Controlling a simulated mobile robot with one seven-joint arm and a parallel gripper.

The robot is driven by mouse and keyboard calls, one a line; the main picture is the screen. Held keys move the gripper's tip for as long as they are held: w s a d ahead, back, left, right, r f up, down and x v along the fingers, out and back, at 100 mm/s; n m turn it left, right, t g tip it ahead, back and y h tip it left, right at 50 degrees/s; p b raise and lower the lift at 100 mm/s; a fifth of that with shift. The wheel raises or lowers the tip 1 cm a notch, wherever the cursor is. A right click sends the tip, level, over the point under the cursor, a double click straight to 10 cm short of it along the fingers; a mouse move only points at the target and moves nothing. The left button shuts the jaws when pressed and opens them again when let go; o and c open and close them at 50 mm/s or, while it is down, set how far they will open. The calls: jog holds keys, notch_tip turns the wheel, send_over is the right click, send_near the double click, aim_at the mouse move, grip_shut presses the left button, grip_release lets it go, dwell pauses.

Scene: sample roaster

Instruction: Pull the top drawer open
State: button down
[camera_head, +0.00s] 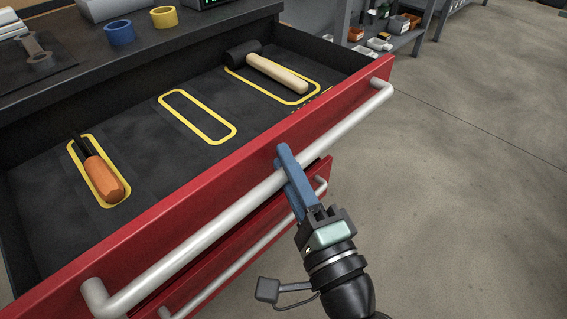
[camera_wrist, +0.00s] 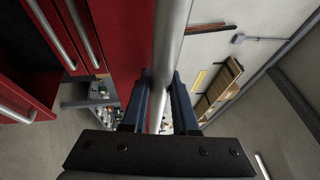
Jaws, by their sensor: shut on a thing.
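The red top drawer (camera_head: 210,190) stands well open in the head view, with its dark inside showing. Its long grey bar handle (camera_head: 215,228) runs along the front; it also shows in the wrist view (camera_wrist: 172,45). My gripper (camera_head: 287,168) has blue fingers and is at the handle, a little right of its middle. In the wrist view my gripper (camera_wrist: 160,82) has one finger on each side of the bar, shut on it. The drawer holds an orange-handled tool (camera_head: 104,178) and a hammer with a pale handle (camera_head: 277,73), each at a yellow outline.
The middle yellow outline (camera_head: 196,116) is empty. A blue ring (camera_head: 120,33) and a yellow ring (camera_head: 164,17) sit on the dark worktop above. Another red drawer with a handle (camera_head: 240,256) is below. Open floor (camera_head: 470,190) lies to the right, with a grey shelf (camera_head: 385,45) behind.

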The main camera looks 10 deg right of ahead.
jog(key=c, duration=1)
grip_release()
jog(key=v, duration=1.3)
jog(key=shift+f, duration=0.1)
